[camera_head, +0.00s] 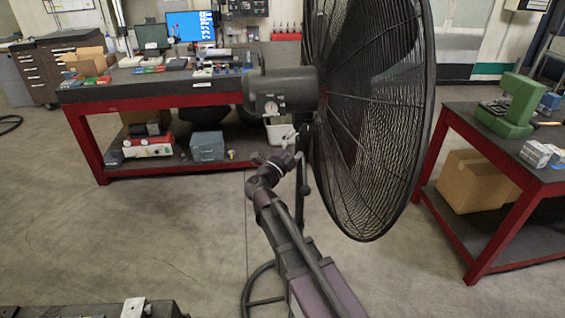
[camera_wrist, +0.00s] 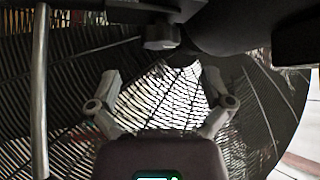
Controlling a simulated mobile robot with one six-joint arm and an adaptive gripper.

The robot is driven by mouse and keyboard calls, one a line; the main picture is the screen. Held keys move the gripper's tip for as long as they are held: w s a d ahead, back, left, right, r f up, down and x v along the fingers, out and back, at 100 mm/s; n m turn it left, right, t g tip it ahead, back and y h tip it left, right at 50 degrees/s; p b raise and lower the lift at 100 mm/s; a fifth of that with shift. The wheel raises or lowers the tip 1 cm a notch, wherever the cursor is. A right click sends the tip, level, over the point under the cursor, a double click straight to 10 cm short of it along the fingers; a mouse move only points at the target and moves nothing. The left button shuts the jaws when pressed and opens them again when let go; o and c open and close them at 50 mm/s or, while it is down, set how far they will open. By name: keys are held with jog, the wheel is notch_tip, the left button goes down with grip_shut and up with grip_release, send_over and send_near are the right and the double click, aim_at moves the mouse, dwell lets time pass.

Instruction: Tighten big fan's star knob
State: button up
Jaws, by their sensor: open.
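The big fan (camera_head: 375,110) stands in front of me, with its round black wire cage facing right and its dark motor housing (camera_head: 285,90) on the left. In the wrist view, a dark grey knob (camera_wrist: 160,35), which looks like the star knob, sits under the dark housing at the top middle. My gripper (camera_wrist: 162,76) is open and empty, with its two fingers spread below the knob in the picture and apart from it. In the head view, my gripper (camera_head: 287,150) is just below the motor housing, beside the fan's pole. The knob cannot be made out there.
A red-framed workbench (camera_head: 150,92) stands behind the fan. Another red-framed table (camera_head: 550,170) is at the right, with a green machine (camera_head: 508,105) on it and a cardboard box (camera_head: 475,182) below. The fan's ring base (camera_head: 262,300) is on the floor. Open floor lies at the left.

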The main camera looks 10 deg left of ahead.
jog(key=b+v, duration=0.1)
jog(key=v, duration=0.6)
dwell(0.5)
